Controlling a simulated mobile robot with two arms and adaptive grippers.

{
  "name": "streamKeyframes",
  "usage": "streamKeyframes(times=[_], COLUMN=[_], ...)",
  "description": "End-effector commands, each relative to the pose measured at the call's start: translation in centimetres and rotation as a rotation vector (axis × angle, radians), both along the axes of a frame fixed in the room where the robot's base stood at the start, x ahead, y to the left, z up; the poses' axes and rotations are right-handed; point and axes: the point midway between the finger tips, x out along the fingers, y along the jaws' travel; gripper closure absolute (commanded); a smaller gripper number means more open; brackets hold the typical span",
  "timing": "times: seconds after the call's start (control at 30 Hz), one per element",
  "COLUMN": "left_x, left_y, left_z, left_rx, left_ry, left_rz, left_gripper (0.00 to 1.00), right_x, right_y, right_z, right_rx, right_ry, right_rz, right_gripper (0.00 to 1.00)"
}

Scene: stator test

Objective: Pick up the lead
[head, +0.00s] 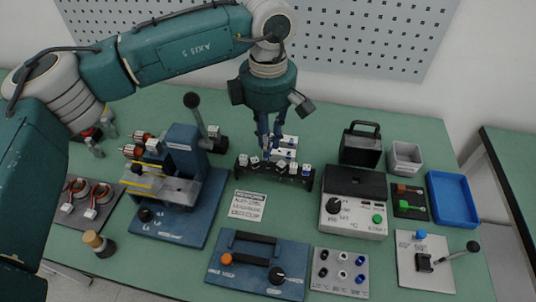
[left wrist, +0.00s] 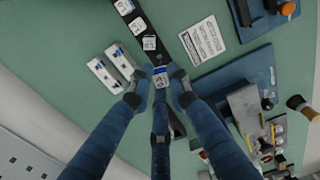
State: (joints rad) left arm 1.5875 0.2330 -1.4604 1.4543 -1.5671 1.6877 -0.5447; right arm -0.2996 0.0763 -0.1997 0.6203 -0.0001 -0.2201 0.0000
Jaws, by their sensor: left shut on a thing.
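My left gripper (head: 266,150) points straight down over a black rack (head: 303,183) holding several leads with white tags. In the left wrist view the fingertips (left wrist: 159,88) are closed in on a lead with a white-and-blue tag (left wrist: 160,78), one finger on each side. The lead lies in line with the rack (left wrist: 160,55), and I cannot tell whether it is clear of it. In the head view the fingers partly hide the held lead. My right gripper is not in view.
White blocks (head: 286,142) stand just behind the rack. A blue stator fixture (head: 180,220) is at the left, and a heater-like box with knobs (head: 350,215) at the right. A printed card (head: 247,206) lies in front. A blue tray (head: 453,220) is at far right.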

Motion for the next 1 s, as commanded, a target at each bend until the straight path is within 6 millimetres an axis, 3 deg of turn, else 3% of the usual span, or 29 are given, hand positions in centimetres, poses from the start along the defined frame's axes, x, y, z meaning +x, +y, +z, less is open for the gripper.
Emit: streamKeyframes(times=[0.3,0.5,0.7,1.0], left_x=[0.1,0.1,0.0,0.0], left_y=[-0.1,-0.1,-0.1,-0.1], left_z=[8.3,12.0,13.4,13.6], left_rx=[-0.003,-0.002,-0.001,-0.001], left_ry=[-0.005,-0.003,-0.002,-0.001], left_rz=[0.0,0.0,0.0,0.0], left_gripper=[0.98,0.98,0.98,0.97], right_x=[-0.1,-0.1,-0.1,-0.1], right_y=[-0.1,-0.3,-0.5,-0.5], right_z=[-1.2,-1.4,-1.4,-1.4], right_rx=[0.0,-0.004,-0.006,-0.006], right_ry=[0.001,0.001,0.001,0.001], right_rz=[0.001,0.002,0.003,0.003], right_gripper=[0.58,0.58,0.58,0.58])
